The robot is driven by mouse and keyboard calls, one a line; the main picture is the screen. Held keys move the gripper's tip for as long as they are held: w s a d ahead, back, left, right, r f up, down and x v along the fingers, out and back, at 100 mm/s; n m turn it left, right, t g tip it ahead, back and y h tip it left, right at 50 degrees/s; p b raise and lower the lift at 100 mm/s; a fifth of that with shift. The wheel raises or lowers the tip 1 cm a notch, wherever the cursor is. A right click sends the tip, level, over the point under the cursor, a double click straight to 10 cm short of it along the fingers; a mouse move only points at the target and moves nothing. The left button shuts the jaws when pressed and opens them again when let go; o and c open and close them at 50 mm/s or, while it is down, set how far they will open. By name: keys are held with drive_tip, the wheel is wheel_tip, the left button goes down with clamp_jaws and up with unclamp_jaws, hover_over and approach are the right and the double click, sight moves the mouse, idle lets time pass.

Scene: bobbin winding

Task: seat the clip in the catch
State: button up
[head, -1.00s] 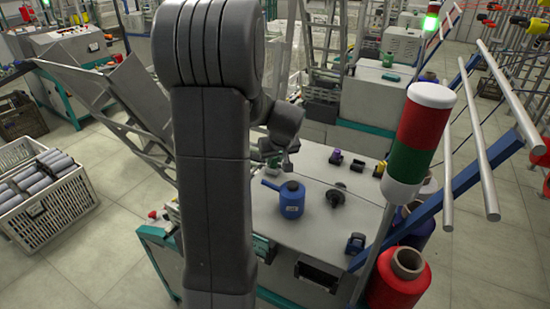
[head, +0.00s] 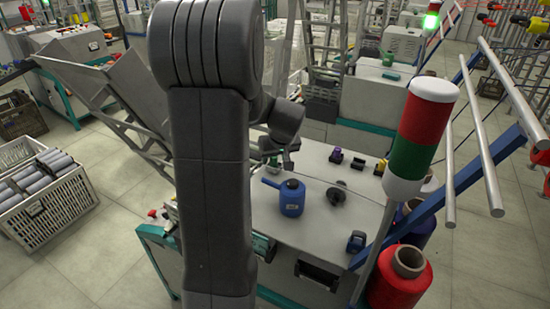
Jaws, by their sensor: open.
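My gripper (head: 277,163) hangs at the back left of the pale machine top (head: 305,236), partly behind my arm. It is open, and its fingers are small in the picture. I see nothing held in it. Several small dark parts lie on the top, and I cannot tell which is the clip or the catch. A dark blue-black part (head: 356,242) is near the front right edge. A black part (head: 337,195) lies in the middle. A purple-black part (head: 336,156), a black part (head: 357,164) and a yellow-black part (head: 380,167) are along the back.
A blue can with a spout (head: 291,198) stands on the top, in front of my gripper. A red, white and green signal column (head: 424,135) rises at the right, near slanted rails (head: 484,155) and a red cone of yarn (head: 399,278). The front middle of the top is clear.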

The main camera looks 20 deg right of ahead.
drive_tip(key=b+v, duration=0.1)
drive_tip(key=v, duration=1.2)
drive_tip(key=p+x, duration=0.1)
drive_tip(key=x, duration=1.2)
drive_tip(key=shift+w+f, duration=0.15)
drive_tip(key=shift+f, duration=0.15)
drive_tip(key=shift+r+p, duration=0.15)
drive_tip(key=shift+p, duration=0.15)
